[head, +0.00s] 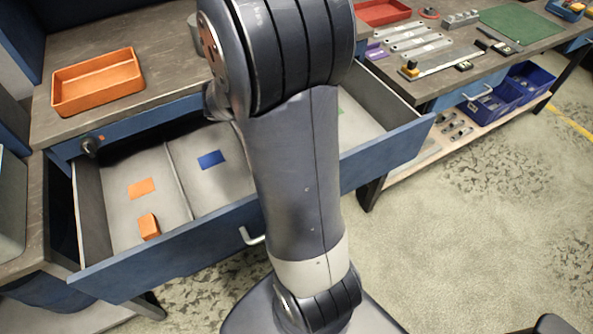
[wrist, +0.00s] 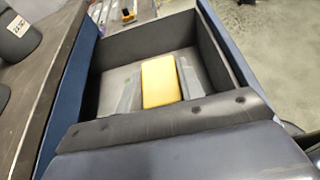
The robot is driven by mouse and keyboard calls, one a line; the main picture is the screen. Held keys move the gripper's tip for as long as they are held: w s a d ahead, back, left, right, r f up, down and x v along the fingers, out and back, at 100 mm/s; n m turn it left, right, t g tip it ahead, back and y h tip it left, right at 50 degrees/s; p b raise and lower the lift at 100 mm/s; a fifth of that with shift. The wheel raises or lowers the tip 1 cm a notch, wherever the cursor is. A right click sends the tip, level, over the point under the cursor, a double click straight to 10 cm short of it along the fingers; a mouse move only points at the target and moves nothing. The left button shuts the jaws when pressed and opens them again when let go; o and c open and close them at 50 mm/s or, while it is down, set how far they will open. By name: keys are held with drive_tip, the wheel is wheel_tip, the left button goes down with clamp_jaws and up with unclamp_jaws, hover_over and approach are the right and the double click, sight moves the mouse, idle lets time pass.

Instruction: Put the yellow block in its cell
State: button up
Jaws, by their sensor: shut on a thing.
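The yellow block (wrist: 160,84) is in the wrist view, upright between the two grey fingers of my gripper (wrist: 158,78). The gripper is shut on it. The block is over or inside a grey-walled section of the open drawer; I cannot tell whether it touches the floor. In the head view my arm hides the gripper and the yellow block. The open blue drawer (head: 190,248) shows cells there. The left cell has an orange patch (head: 141,188), the one beside it a blue patch (head: 211,159). A yellow patch is not visible.
An orange block (head: 148,226) lies in the left cell. An empty orange tray (head: 98,82) stands on the worktop. A bench at the right carries metal brackets (head: 420,45), a green mat (head: 520,24) and a red tray (head: 382,11). Blue bins (head: 490,101) sit below.

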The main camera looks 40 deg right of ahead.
wheel_tip(320, 180, down, 20)
drive_tip(key=b, duration=0.9)
drive_tip(key=shift+r, duration=0.25)
drive_tip(key=shift+f, duration=0.1)
drive_tip(key=shift+f, duration=0.15)
drive_tip(key=o, duration=1.1)
drive_tip(key=shift+c, duration=0.2)
drive_tip(key=shift+r, duration=0.2)
drive_tip(key=p+v, duration=0.1)
drive_tip(key=v, duration=1.1)
drive_tip(key=shift+w, duration=0.1)
